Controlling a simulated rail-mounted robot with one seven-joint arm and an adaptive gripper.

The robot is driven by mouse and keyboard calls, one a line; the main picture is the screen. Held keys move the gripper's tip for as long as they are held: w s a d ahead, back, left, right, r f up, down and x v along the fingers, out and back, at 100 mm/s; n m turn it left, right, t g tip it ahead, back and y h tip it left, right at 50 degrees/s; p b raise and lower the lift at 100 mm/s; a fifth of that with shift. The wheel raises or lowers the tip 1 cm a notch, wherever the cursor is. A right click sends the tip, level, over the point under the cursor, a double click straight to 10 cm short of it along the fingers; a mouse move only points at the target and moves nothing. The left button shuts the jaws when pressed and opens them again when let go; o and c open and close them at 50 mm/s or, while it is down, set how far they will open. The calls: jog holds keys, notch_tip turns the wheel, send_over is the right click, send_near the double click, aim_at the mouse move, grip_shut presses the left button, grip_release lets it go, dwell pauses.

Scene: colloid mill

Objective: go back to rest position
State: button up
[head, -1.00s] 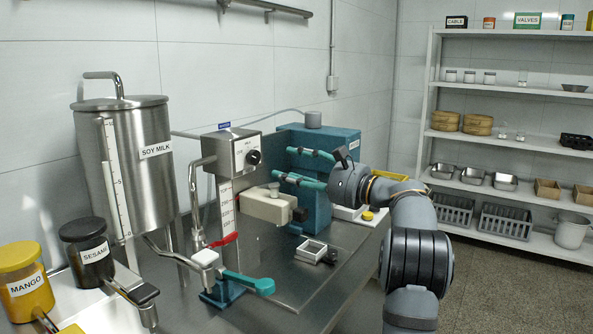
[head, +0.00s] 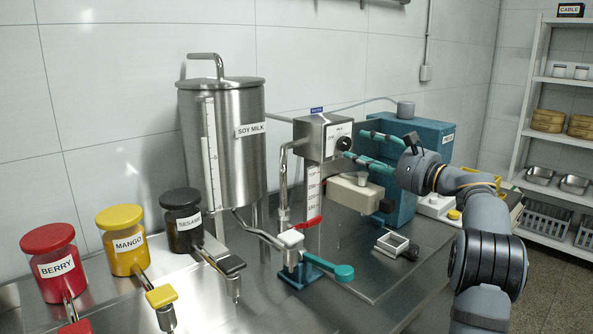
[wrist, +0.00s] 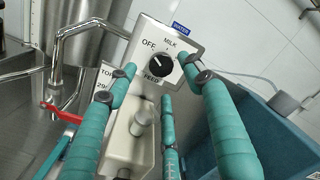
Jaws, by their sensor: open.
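My gripper (head: 352,147) is open and empty, its teal fingers pointing left in the head view. It hovers above the beige block-shaped unit (head: 354,190) and in front of the teal machine housing (head: 428,135). In the wrist view its spread fingers (wrist: 160,90) frame the control box (wrist: 165,52) with a black knob (wrist: 160,66) marked OFF and FEED. The fingers appear apart from the knob. The same control box (head: 318,125) stands left of the fingertips in the head view.
A steel soy milk tank (head: 235,165) stands at the back. Berry (head: 57,268), mango (head: 127,250) and sesame (head: 184,226) jars line the left. Shelves (head: 560,148) stand right.

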aim_at(346, 145)
jog(key=x, duration=0.5)
jog(key=shift+d, duration=0.1)
